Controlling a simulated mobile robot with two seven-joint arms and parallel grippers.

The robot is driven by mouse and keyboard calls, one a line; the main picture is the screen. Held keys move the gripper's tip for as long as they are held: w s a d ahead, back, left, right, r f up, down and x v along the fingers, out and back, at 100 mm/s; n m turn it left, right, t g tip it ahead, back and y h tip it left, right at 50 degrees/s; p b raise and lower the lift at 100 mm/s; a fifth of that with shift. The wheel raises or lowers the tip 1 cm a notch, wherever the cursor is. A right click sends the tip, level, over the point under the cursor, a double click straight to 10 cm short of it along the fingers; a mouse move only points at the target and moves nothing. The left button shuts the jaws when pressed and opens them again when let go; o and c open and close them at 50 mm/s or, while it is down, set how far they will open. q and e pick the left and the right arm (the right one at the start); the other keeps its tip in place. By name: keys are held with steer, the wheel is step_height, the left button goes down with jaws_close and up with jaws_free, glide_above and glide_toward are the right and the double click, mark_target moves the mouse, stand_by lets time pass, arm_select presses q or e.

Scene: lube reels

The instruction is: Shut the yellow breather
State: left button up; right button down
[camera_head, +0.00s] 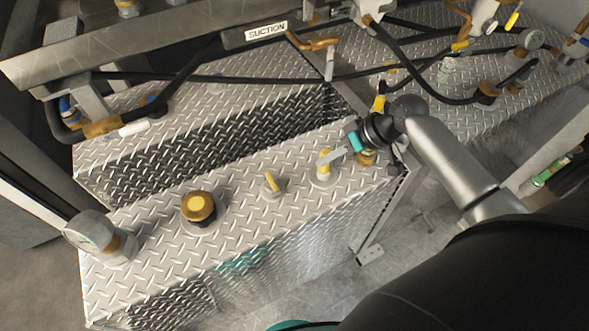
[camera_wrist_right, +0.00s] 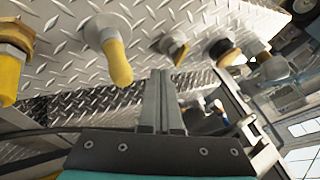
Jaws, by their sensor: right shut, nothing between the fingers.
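Several yellow-topped fittings stand on the diamond-plate tank top (camera_head: 235,235); I cannot tell for certain which is the breather. A rounded yellow sleeve on a metal stem (camera_head: 323,168) stands closest to my right gripper (camera_head: 325,159). In the right wrist view this sleeve (camera_wrist_right: 117,62) lies just left of my fingertips (camera_wrist_right: 160,75). The right gripper is shut and empty, its fingers beside or over the sleeve; contact is unclear. Left of it in the head view are a small fitting with a yellow lever (camera_head: 272,183) and a brass cap with yellow top (camera_head: 199,206). My left gripper is not visible.
A brass fitting (camera_head: 367,157) stands beside my right wrist, and a yellow-handled valve (camera_head: 379,103) is behind it. A round gauge (camera_head: 92,232) stands at the tank's left end. Black hoses and a SUCTION sign (camera_head: 266,32) lie behind.

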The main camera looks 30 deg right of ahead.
mark_target(278, 185)
steer(key=b+x, duration=0.1)
steer(key=x, duration=0.9)
steer(key=shift+a+f, duration=0.1)
steer(key=shift+a, duration=0.05)
steer(key=a, duration=0.2)
steer(key=shift+a+p, duration=0.25)
steer(key=shift+p, duration=0.1)
steer(key=shift+s+a, duration=0.1)
steer(key=shift+a, duration=0.45)
steer(key=shift+s+m+p, duration=0.15)
steer(key=shift+m+p, duration=0.15)
steer(key=shift+p, duration=0.25)
